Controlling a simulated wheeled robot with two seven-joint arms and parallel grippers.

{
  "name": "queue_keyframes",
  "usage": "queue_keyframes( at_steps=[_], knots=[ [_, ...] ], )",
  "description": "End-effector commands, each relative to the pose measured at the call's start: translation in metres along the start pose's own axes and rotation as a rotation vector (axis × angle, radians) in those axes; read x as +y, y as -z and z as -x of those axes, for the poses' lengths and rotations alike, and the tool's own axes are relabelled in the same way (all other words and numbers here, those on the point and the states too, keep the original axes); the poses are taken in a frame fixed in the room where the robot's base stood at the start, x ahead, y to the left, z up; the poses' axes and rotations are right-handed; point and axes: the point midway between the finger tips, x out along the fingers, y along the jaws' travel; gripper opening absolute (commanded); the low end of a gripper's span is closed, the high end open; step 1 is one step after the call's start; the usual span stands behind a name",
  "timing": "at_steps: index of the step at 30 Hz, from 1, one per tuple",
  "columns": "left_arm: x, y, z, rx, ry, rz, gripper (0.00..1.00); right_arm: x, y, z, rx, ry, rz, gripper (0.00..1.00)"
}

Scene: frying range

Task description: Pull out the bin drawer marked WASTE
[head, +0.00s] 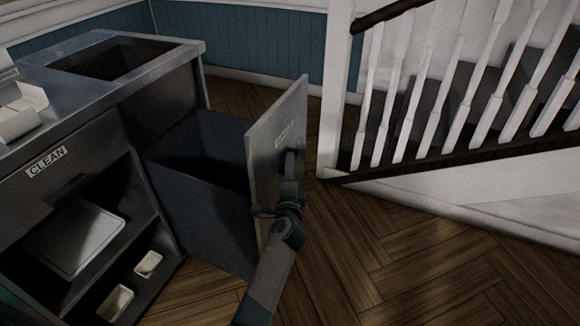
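The bin drawer (208,207) stands pulled out from the counter's right-hand cabinet, with its dark, open-topped box exposed. Its grey front panel (262,158) faces right and bears a small pale label (284,133), seen too obliquely to read. The handle is hidden or merges with the dark gripper. I cannot tell whether the fingers are closed on it. My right gripper is not in view.
A drawer marked CLEAN (46,160) is at the left, above open shelves with a pale tray (74,238) and two small containers. The countertop (185,48) has a rectangular opening. A white stair railing (440,90) stands at the right. The wooden floor (400,260) is clear.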

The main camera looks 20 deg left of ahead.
Motion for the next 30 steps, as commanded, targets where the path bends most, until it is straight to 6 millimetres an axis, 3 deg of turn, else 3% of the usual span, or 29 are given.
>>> queue_keyframes(
  at_steps=[9,15,30],
  knots=[
    [0.001,0.0,0.043,0.0,-0.003,0.002,0.36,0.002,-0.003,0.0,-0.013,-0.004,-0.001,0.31],
    [0.001,0.0,0.061,-0.001,-0.002,0.0,0.36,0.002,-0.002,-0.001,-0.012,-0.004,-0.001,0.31],
    [0.001,0.0,0.065,0.0,-0.002,0.0,0.36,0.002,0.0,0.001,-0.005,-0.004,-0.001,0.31]
  ],
)
